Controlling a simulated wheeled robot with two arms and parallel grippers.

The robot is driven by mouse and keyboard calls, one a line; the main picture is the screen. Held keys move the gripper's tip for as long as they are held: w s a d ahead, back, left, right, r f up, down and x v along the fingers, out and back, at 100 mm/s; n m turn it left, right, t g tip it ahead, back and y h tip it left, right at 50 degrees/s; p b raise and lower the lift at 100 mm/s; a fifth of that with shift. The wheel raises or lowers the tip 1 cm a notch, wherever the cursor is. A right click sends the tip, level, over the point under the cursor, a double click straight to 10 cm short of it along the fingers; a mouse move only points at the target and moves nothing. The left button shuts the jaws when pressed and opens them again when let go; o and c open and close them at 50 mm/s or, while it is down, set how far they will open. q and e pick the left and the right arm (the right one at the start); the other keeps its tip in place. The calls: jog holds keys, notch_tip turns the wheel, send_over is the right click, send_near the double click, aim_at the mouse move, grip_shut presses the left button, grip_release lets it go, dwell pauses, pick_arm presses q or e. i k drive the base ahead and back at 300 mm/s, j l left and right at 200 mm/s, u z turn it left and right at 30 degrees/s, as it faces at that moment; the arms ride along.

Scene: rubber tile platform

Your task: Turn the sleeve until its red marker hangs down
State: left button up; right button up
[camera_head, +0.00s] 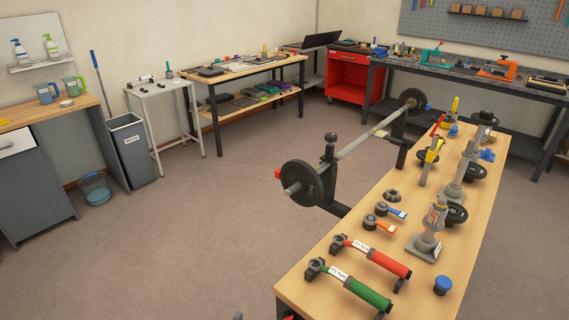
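A barbell (362,142) rests level on a dark rack, running from front left to back right. Its near sleeve (292,189) sticks out through a round black plate (305,183). A small red marker (278,174) shows at the left of the near plate, pointing sideways and not down. The far end carries another black plate (411,100) and a blue marker (428,106). Neither gripper can be made out; small grey and dark bits at the bottom edge are too cut off to identify.
A wooden bench (385,228) stands right of the barbell, holding a red-handled tool (380,261), a green-handled tool (358,290), valve-like stands and a blue knob (443,284). The rack post (329,165) stands behind the near plate. Open floor (190,230) lies to the left.

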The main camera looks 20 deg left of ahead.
aim_at(298, 183)
jog(key=i+j+z, duration=0.1)
jog(key=j+z, duration=0.3)
jog(key=j, duration=1.1)
jog(key=j+z, duration=0.35)
jog(key=j, duration=1.1)
jog(key=k, duration=0.05)
